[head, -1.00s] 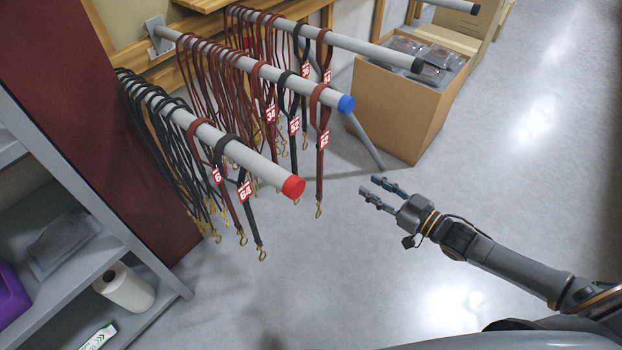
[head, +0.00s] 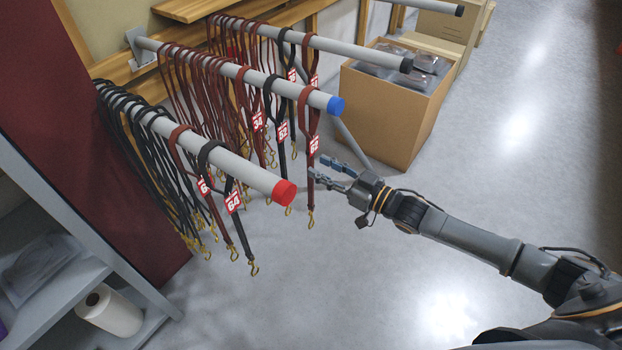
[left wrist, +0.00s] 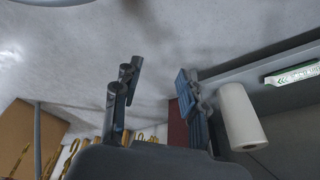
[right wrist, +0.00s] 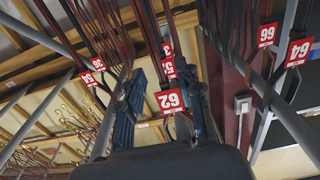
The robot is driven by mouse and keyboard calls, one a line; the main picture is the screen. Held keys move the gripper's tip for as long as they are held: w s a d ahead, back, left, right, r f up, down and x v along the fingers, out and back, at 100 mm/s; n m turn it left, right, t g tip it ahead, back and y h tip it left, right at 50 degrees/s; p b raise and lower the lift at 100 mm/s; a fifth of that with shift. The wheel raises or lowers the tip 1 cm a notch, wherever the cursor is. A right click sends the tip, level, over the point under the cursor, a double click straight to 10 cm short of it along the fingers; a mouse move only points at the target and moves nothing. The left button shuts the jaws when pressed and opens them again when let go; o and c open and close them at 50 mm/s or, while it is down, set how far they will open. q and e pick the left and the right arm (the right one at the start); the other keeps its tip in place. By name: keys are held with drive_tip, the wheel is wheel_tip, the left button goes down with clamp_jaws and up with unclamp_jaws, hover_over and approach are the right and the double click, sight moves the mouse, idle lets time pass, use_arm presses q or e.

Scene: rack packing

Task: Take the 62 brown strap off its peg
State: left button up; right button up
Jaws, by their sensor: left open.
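The brown 62 strap (head: 303,118) hangs at the front end of the blue-capped peg (head: 270,85), its red tag (head: 314,145) facing me and its brass hook hanging below. My right gripper (head: 321,168) is at the strap just under the tag. In the right wrist view the 62 tag (right wrist: 170,101) shows between the two open fingers of this gripper (right wrist: 163,82); I cannot tell if either finger touches the strap. My left gripper (left wrist: 157,86) is open and empty in the left wrist view, outside the head view.
The red-capped peg (head: 235,165) holds black straps and a 64-tagged strap (head: 220,180) in front. A black-capped peg (head: 340,47) is behind. A cardboard box (head: 385,125) stands at the back right. A shelf with a paper roll (head: 110,310) is at lower left. Floor at right is clear.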

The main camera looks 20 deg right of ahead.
sight(313, 162)
drive_tip(key=x, duration=0.4)
drive_tip(key=shift+w, duration=0.1)
use_arm(q)
drive_tip(key=shift+w+r, duration=0.25)
drive_tip(key=shift+r, duration=0.7)
use_arm(e)
drive_tip(key=shift+r, duration=0.1)
clamp_jaws()
